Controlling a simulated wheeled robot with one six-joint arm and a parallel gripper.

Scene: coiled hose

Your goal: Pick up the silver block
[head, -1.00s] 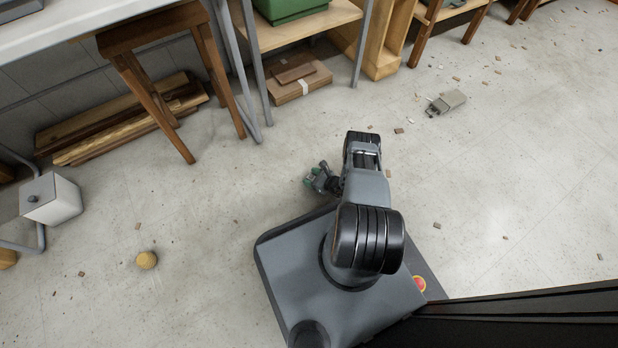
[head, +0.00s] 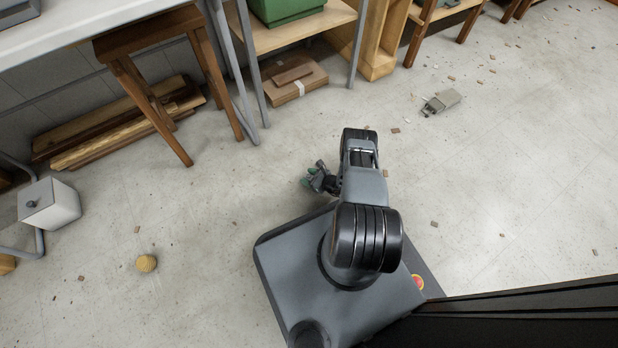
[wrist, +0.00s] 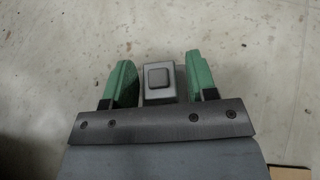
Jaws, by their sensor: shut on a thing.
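The silver block (wrist: 159,80) shows in the wrist view between the two green fingers of my gripper (wrist: 161,84). It has a raised square top. The right finger lies close against it, and the left finger is beside it. My gripper is shut on the block. In the head view my gripper (head: 315,180) is small, left of my arm and above the floor in front of my base. I cannot make out the block there.
A wooden stool (head: 150,65) and stacked planks (head: 115,125) stand at the upper left. A white box (head: 48,204) and a yellow ball (head: 147,263) are on the left floor. Small chips are scattered over open floor.

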